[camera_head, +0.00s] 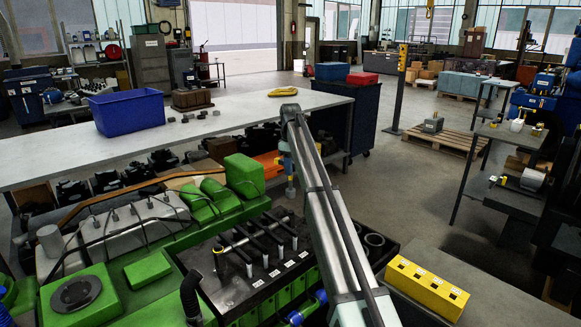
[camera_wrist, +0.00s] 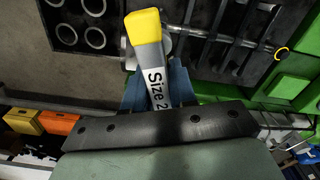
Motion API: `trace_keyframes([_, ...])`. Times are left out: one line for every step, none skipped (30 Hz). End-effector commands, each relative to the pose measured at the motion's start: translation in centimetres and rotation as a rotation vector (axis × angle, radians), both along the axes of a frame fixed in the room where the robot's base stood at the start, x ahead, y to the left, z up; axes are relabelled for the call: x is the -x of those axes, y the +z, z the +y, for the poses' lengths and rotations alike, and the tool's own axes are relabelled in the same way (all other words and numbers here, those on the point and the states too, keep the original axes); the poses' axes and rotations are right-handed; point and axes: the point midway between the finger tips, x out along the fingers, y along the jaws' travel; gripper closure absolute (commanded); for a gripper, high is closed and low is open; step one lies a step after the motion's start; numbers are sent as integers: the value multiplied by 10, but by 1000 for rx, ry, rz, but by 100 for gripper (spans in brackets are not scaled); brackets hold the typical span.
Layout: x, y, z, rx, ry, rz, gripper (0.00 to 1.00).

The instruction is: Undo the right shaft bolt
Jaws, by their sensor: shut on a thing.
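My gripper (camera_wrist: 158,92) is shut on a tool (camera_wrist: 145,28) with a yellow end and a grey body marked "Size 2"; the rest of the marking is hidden. In the head view my gripper (camera_head: 288,168) hangs above the far right end of the engine. Below it, the shaft assembly (camera_head: 262,237) with several upright bolts lies across the black top of the green engine (camera_head: 150,268). The bars of the shaft assembly show in the wrist view (camera_wrist: 225,45) beyond the tool. The tool covers part of its end there, so I cannot tell whether it touches the right shaft bolt.
A yellow holder with holes (camera_head: 427,287) stands to the right of the engine. Ring-shaped openings (camera_wrist: 95,38) show beside the tool in the wrist view. A long grey bench (camera_head: 200,130) with a blue crate (camera_head: 127,110) runs behind the engine.

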Motion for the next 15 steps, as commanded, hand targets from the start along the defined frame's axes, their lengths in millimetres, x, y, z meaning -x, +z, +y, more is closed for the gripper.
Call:
trace_keyframes([0,-1,0,0,-46,0,100])
trace_keyframes([0,-1,0,0,-77,0,100])
trace_keyframes([0,-2,0,0,-117,0,100])
trace_keyframes([0,-2,0,0,-148,0,100])
trace_keyframes([0,-3,0,0,-178,0,100])
trace_keyframes([0,-3,0,0,-218,0,100])
trace_keyframes([0,-4,0,0,-249,0,100])
trace_keyframes([0,-4,0,0,-279,0,100])
trace_keyframes([0,-5,0,0,-320,0,100])
trace_keyframes([0,-5,0,-1,-350,-1,100])
trace_keyframes([0,-6,0,-1,-381,-1,100])
trace_keyframes([0,-6,0,-1,-422,-1,100])
trace_keyframes([0,-7,0,-1,-452,-1,100])
trace_keyframes([0,-7,0,-1,-483,-1,100])
trace_keyframes([0,-8,0,-1,-524,-1,100])
